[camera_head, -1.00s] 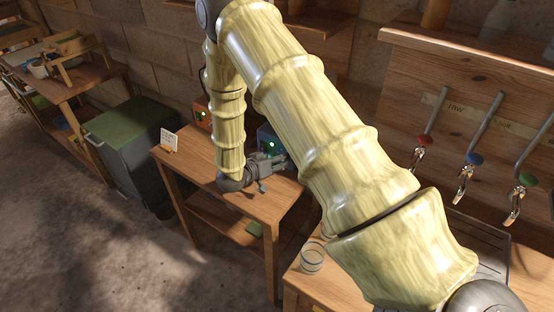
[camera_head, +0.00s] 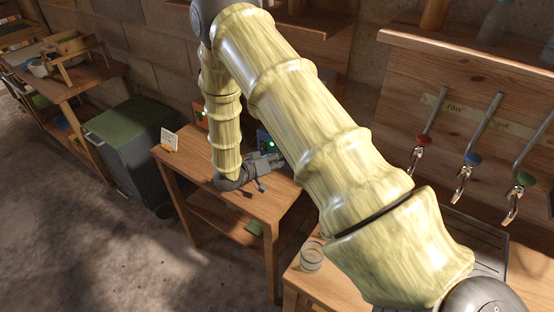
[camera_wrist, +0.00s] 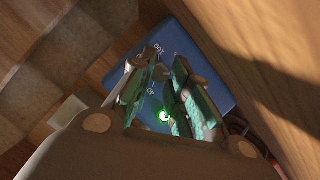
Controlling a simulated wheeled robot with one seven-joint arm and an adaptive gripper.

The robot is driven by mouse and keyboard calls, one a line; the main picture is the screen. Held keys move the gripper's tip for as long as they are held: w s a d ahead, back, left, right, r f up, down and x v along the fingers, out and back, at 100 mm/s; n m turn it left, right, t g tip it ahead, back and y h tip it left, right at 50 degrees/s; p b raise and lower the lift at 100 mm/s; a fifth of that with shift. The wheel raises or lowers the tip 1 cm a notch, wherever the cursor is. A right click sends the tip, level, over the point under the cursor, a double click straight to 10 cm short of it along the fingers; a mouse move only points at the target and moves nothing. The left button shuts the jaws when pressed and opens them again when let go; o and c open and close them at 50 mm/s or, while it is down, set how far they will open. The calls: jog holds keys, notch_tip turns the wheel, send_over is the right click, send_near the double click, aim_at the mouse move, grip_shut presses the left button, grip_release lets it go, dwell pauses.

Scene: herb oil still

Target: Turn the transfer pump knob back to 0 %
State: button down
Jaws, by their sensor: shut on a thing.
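The transfer pump is a blue box; its face (camera_wrist: 178,38) fills the middle of the wrist view, with the marks "100" and "40" and a lit green light (camera_wrist: 165,116). In the head view the blue box (camera_head: 265,139) stands on the small wooden table, partly behind my arm. My gripper (camera_wrist: 165,84) is at the box's face, its two fingers closed in on the knob. The knob is mostly hidden between the fingers, so its setting cannot be read. The gripper also shows in the head view (camera_head: 280,160).
An orange box (camera_head: 200,114) stands beside the pump on the small table (camera_head: 196,160), and a white card (camera_head: 169,138) is near its left edge. A glass jar (camera_head: 312,256) stands on the nearer bench. Taps with coloured knobs (camera_head: 473,158) hang at right.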

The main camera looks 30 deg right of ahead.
dwell(0.4)
jog(key=c, duration=1.3)
grip_release()
jog(key=shift+a, duration=0.1)
jog(key=v, duration=1.2)
jog(key=shift+w, duration=0.2)
jog(key=x, duration=1.2)
jog(key=shift+s, duration=0.15)
